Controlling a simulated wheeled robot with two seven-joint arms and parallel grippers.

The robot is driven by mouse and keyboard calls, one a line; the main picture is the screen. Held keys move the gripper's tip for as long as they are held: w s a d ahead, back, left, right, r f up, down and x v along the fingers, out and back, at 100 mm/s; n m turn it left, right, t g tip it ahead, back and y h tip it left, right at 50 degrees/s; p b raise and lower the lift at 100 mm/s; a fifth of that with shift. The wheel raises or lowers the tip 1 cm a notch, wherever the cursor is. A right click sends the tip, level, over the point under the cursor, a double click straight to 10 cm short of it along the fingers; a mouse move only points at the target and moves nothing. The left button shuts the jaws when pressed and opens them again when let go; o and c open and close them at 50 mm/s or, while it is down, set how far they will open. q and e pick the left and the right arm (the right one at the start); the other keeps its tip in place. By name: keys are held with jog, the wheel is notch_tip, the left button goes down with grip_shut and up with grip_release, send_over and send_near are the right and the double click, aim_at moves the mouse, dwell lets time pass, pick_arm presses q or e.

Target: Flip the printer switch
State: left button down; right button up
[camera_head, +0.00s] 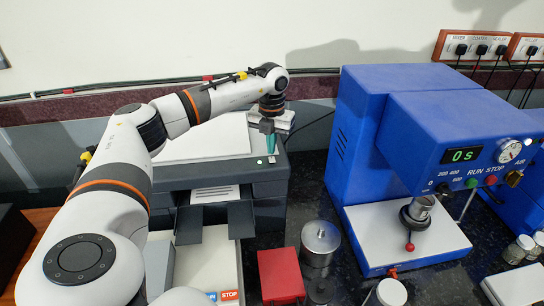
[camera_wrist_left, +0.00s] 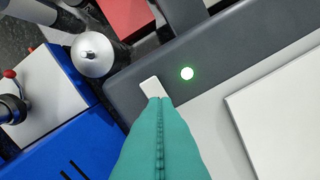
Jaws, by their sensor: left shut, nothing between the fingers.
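The printer (camera_head: 228,179) is a dark grey machine with a light top, left of the blue press in the head view. Its switch (camera_wrist_left: 154,88) is a small white rocker on the dark top edge, and it also shows in the head view (camera_head: 272,160). A round lamp (camera_wrist_left: 187,73) beside the switch glows green-white. My left gripper (camera_head: 268,143) points down over this corner with its teal fingers closed and empty. In the left wrist view the fingertips (camera_wrist_left: 160,99) overlap the near end of the switch; I cannot tell whether they touch. My right gripper is out of view.
The blue press (camera_head: 362,130) stands right of the printer, with a display reading 0 s. A red box (camera_head: 281,275) and a metal cylinder (camera_head: 320,240) stand in front. Power sockets (camera_head: 478,46) with plugs line the back wall.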

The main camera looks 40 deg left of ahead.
aim_at(272, 158)
pick_arm(q)
jog(key=shift+r+p, duration=1.75)
jog(key=shift+r, duration=0.85)
jog(key=shift+f, duration=0.1)
